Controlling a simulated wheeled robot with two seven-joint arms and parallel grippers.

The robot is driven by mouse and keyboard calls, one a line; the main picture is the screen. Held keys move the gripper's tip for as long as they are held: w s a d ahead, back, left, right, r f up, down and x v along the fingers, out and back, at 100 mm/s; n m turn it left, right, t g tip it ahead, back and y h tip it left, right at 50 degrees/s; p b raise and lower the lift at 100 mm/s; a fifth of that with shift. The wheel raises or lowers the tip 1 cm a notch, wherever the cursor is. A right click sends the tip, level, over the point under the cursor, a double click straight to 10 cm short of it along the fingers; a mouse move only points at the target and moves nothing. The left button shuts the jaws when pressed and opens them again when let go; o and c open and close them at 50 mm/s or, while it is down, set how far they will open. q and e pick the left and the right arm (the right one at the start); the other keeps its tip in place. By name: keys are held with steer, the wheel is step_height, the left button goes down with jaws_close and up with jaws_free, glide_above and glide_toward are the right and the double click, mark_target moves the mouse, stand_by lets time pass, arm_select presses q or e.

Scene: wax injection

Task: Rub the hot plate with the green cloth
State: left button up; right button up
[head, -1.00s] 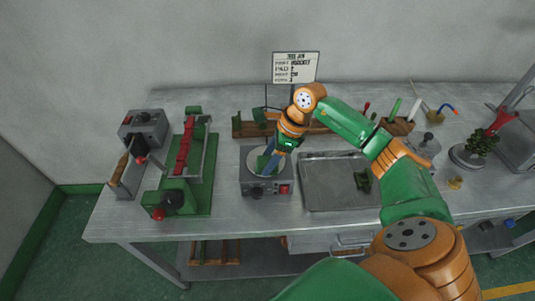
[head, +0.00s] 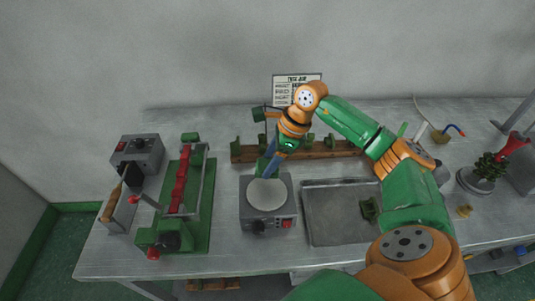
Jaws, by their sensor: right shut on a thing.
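The hot plate (head: 267,196) is a grey box with a round pale disc on top, a black knob and a red switch at its front. It stands in the middle of the table. My right gripper (head: 264,172) reaches in from the right, points down and is shut on the green cloth (head: 262,165), at the back edge of the disc. Only a small part of the cloth shows, and I cannot tell whether it touches the disc. My left gripper is not in view.
A metal tray (head: 325,225) with a dark green piece (head: 370,209) sits right of the hot plate. A green clamp frame with a red bar (head: 180,180) and a grey control box (head: 138,155) stand left. A wooden rack (head: 325,151) and a sign (head: 284,93) are behind.

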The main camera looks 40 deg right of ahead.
step_height(320, 180, up, 2)
steer(key=shift+s+a+r+p, duration=0.1)
steer(key=shift+p, duration=0.45)
steer(key=shift+w+r+p, duration=0.2)
steer(key=shift+r+p, duration=0.55)
steer(key=shift+r, duration=0.25)
steer(key=shift+s, duration=0.1)
